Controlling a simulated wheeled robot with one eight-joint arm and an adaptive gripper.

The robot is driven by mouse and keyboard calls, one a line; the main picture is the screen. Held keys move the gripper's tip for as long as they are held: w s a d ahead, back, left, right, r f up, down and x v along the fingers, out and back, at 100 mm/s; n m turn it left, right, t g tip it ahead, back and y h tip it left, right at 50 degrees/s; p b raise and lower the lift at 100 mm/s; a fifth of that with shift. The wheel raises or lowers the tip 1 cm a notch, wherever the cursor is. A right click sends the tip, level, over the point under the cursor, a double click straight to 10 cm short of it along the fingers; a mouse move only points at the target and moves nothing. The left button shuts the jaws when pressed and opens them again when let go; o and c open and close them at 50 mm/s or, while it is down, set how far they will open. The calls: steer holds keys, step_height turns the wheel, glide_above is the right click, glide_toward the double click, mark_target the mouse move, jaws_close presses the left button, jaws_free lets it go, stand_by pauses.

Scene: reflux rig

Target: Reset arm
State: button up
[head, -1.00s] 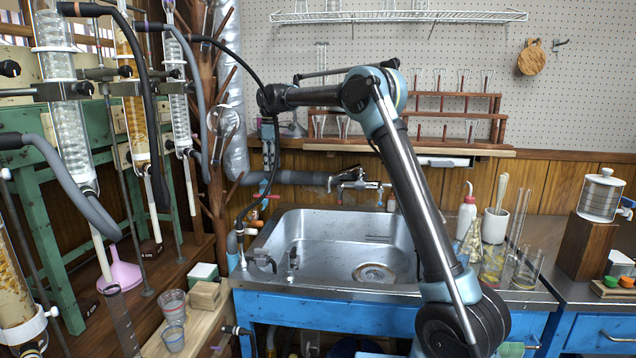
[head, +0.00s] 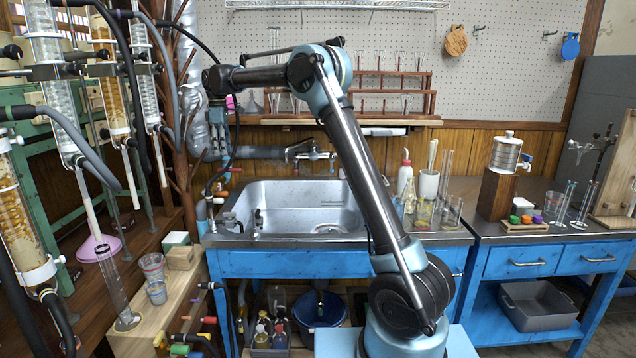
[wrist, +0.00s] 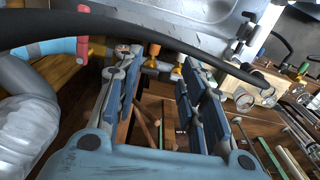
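My arm rises from its base at the front right of the sink, bends at the elbow and reaches left. My gripper (head: 216,148) hangs down at its end, above the sink's left edge and near the silver duct. In the wrist view my gripper (wrist: 163,95) has its two blue-padded fingers apart. I see nothing held between them. A black hose (wrist: 130,28) crosses the wrist view in front of the fingers. The silver duct (wrist: 28,115) is close on the left there. Whether the hose touches the gripper I cannot tell.
The steel sink (head: 290,210) is set in a blue bench. Glass columns with hoses (head: 60,110) crowd the left. Cups (head: 153,270) stand on a low wooden block. Bottles and glassware (head: 430,195) stand right of the sink.

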steer(key=s+d+r+m, duration=0.2)
steer(key=s+d, duration=0.1)
steer(key=d, duration=0.7)
steer(key=s+d+r+m, duration=0.1)
steer(key=s+d+m, duration=0.25)
steer(key=d, duration=0.65)
steer(key=s+d+r+m, duration=0.2)
steer(key=s+d, duration=0.1)
steer(key=d, duration=0.7)
steer(key=s+d+f+m+t, duration=0.1)
steer(key=s+d+f+m, duration=0.25)
steer(key=s+d, duration=0.8)
steer(key=s+d+f+m, duration=0.2)
steer(key=s+d+f, duration=0.2)
steer(key=s+f, duration=0.3)
steer(key=s+d+f+m, duration=0.3)
steer(key=s+d+f, duration=0.2)
steer(key=s+f, duration=0.2)
steer(key=s+d+f+m+t, duration=0.1)
steer(key=s+d+f+m, duration=0.1)
steer(key=s+d+f, duration=0.3)
steer(key=s+f, duration=0.2)
steer(key=s, duration=0.1)
steer(key=shift+s+f, duration=0.25)
steer(key=shift+f, duration=0.05)
steer(key=shift+c, duration=0.6)
